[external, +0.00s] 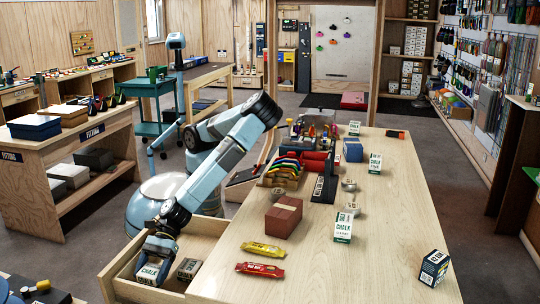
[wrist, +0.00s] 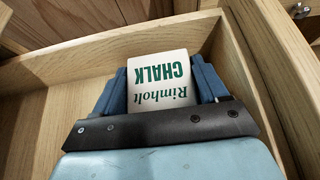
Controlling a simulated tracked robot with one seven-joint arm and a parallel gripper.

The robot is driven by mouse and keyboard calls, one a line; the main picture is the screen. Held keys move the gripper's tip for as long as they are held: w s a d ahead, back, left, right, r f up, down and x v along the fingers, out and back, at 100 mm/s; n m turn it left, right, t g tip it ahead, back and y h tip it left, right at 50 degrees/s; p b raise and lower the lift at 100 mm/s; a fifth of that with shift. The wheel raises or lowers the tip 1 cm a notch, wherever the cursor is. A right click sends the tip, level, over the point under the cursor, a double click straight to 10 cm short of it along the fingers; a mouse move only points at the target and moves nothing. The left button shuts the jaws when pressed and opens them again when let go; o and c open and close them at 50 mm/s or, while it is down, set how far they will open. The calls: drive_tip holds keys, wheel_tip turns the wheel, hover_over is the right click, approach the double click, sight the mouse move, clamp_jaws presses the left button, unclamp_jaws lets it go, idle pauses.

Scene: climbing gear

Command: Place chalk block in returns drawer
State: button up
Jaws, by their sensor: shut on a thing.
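A white chalk block with green lettering (wrist: 160,80) is held between the two blue fingers of my gripper (wrist: 161,88). In the external view my gripper (external: 155,262) is inside the open wooden drawer (external: 206,226) at the table's left front, with the chalk block (external: 149,272) below it. The drawer (wrist: 40,135) surrounds the block in the wrist view, its wall close on the right. I cannot tell whether the block touches the drawer floor. Another small box (external: 188,269) lies in the drawer, right of the gripper.
The table (external: 385,230) carries a yellow bar (external: 262,249), a red bar (external: 260,270), a brown box (external: 284,217), other chalk boxes (external: 343,227) and a dark box (external: 433,268). The drawer walls stand close around my gripper.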

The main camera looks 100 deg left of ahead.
drive_tip(key=shift+f, duration=0.35)
drive_tip(key=shift+f, duration=0.25)
drive_tip(key=o, duration=1)
drive_tip(key=shift+o, duration=0.2)
drive_tip(key=shift+r, duration=0.1)
drive_tip(key=shift+r, duration=0.4)
drive_tip(key=v, duration=1.2)
drive_tip(key=shift+r, duration=0.1)
